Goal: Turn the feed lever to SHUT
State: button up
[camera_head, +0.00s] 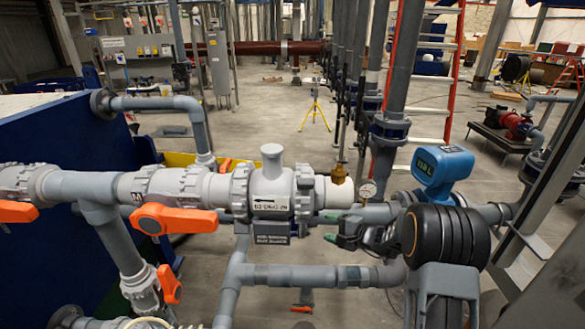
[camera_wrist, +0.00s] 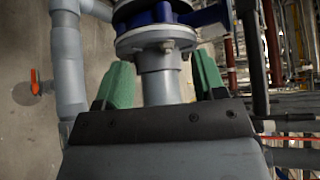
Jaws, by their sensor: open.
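Several orange levers sit on the grey pipework, and I cannot read which is marked feed. The large orange lever (camera_head: 175,219) in the middle lies nearly level along its pipe, pointing right from its round hub. My gripper (camera_head: 331,227) is open and empty to the right of it, beyond the white valve body (camera_head: 268,190). Its green fingertips also show in the wrist view (camera_wrist: 165,84), with a grey pipe and blue flange appearing between and beyond them. No SHUT mark is legible.
Other orange levers are at the far left (camera_head: 18,212), on the lower-left pipe (camera_head: 168,284) and near the floor (camera_head: 302,309). A blue panel (camera_head: 60,190) borders the left.

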jog(key=w+d+r+m+t+h, duration=0.3)
jog(key=w+d+r+t, duration=0.45)
jog(key=w+t, duration=0.25)
jog(key=shift+n, duration=0.3)
jog(key=p+x, duration=0.4)
jog(key=x, duration=0.4)
jog(key=shift+a+r, duration=0.1)
jog(key=shift+s, duration=0.1)
